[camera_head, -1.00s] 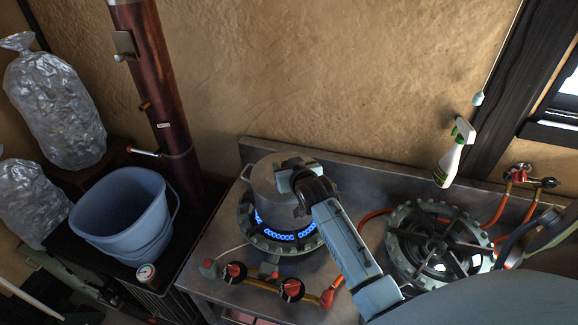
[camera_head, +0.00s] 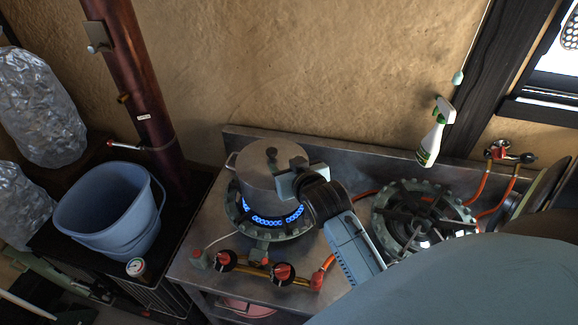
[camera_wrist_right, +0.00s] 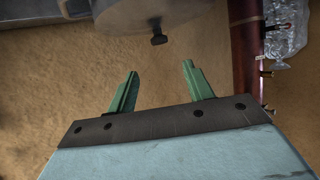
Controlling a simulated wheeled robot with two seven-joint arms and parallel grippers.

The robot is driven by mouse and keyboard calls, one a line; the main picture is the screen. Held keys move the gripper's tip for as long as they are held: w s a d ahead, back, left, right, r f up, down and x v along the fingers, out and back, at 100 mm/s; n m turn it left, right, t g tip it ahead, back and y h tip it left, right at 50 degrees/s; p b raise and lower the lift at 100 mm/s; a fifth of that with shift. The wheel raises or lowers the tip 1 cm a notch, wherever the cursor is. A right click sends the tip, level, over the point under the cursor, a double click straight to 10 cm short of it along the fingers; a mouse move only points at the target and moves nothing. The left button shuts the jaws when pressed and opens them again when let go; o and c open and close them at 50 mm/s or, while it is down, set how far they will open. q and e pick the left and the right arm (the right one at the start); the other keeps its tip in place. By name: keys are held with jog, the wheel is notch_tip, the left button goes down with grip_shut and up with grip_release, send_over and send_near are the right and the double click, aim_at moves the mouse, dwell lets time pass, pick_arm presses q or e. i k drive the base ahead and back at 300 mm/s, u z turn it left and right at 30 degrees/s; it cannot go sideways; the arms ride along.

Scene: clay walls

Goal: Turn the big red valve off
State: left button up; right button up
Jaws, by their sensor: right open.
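Two red knobs sit on the brass pipe along the stove's front: a larger-looking one (camera_head: 282,272) at the middle and one (camera_head: 226,260) to its left. A small red valve (camera_head: 500,146) is on the wall pipe at the right. I cannot tell for certain which is the big red valve. My right gripper (camera_head: 287,183) is beside the pot's right side, above and behind the front knobs, its fingers largely hidden in the head view. The right wrist view shows its two green fingers (camera_wrist_right: 159,85) apart with nothing between them. My left gripper is not in view.
A lidded metal pot (camera_head: 262,175) stands on the lit left burner (camera_head: 265,222) with blue flames. The right burner (camera_head: 420,220) shows no flame. A spray bottle (camera_head: 432,140) is near the wall. A blue bucket (camera_head: 108,210) is at the left.

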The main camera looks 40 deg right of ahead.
aim_at(282, 272)
jog(key=z, duration=1.05)
